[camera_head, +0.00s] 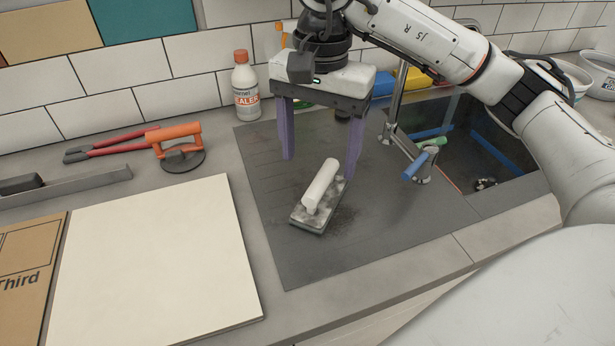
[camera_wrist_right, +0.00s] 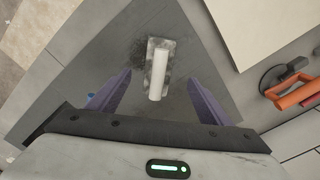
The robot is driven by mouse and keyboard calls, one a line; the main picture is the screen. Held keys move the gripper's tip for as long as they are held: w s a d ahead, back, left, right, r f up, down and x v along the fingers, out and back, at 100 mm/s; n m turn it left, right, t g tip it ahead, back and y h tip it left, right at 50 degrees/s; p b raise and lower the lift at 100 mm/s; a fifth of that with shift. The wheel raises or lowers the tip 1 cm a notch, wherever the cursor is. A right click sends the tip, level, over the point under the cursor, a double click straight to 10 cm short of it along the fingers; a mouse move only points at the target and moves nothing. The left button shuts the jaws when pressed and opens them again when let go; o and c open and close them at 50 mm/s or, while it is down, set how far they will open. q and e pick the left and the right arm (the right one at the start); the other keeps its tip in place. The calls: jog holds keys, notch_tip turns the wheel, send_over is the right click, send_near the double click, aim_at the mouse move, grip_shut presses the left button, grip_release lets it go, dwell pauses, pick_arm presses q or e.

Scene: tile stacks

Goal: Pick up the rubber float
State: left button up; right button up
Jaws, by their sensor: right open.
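The rubber float (camera_head: 319,196) lies on the dark grey mat (camera_head: 275,235), with its white cylindrical handle on top and a worn grey base below. My right gripper (camera_head: 320,165) is open and empty, its purple fingers pointing down above and just behind the float. In the right wrist view, the float (camera_wrist_right: 158,70) lies ahead of and between the open fingers (camera_wrist_right: 157,95), apart from both. My left gripper is not in view.
A large cream tile (camera_head: 150,265) lies left of the mat, beside a cardboard box (camera_head: 28,280). An orange suction lifter (camera_head: 178,145) and a sealer bottle (camera_head: 245,88) stand behind. A sink (camera_head: 465,140) with a tap is at right. The mat's front is clear.

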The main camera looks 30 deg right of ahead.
aim_at(322, 176)
jog(key=f, duration=0.4)
jog(key=shift+s+d+f+b, duration=0.1)
jog(key=shift+s+f+b, duration=0.1)
jog(key=shift+b, duration=0.2)
jog(key=f, duration=0.2)
jog(key=d+f, duration=0.1)
jog(key=f, duration=0.1)
jog(key=shift+w+f, duration=0.1)
jog(key=shift+w, duration=0.3)
jog(key=shift+f, duration=0.55)
jog(key=c, duration=1.3)
jog(key=shift+w+r, duration=0.1)
